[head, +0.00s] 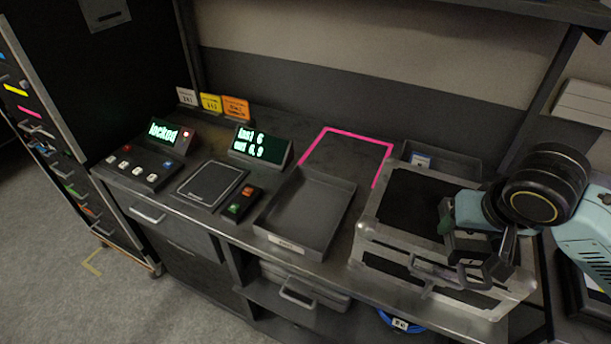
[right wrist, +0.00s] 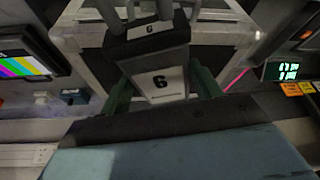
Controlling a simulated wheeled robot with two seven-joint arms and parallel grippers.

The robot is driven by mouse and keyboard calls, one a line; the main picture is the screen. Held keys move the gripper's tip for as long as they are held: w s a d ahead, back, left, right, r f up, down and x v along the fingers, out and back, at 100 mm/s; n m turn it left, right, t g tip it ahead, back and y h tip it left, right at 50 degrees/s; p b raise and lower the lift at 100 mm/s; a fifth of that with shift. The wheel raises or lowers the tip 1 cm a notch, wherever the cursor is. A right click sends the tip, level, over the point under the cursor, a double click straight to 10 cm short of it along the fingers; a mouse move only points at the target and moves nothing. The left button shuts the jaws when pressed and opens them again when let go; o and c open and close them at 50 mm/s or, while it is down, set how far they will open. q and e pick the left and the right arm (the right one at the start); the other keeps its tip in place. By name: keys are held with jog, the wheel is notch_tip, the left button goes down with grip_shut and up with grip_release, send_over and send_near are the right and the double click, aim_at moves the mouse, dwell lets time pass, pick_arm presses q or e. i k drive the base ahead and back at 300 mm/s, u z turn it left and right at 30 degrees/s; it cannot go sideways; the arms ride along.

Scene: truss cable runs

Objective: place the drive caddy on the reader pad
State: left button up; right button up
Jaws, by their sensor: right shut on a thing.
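My right gripper (head: 472,232) is over the silver-edged case at the right of the bench. It is shut on a dark drive caddy (head: 468,246), partly hidden by the gripper in the head view. In the right wrist view the caddy (right wrist: 158,62) shows a white label with a 6 between the green fingers. The reader pad (head: 209,184) appears to be the flat dark square pad at the left of the bench. It is bare and well apart from the caddy. My left gripper is not in view.
The metal-edged case (head: 399,198) stands below my right gripper. An empty grey tray (head: 307,212) lies between it and the pad. A small button box (head: 240,204), a keypad console (head: 140,168) reading "locked" and a second display (head: 261,147) surround the pad. A pink outline (head: 357,139) marks bare bench.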

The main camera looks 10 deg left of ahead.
aim_at(211, 181)
jog(key=u, duration=2.85)
jog(key=i, duration=2)
jog(key=z, duration=2.3)
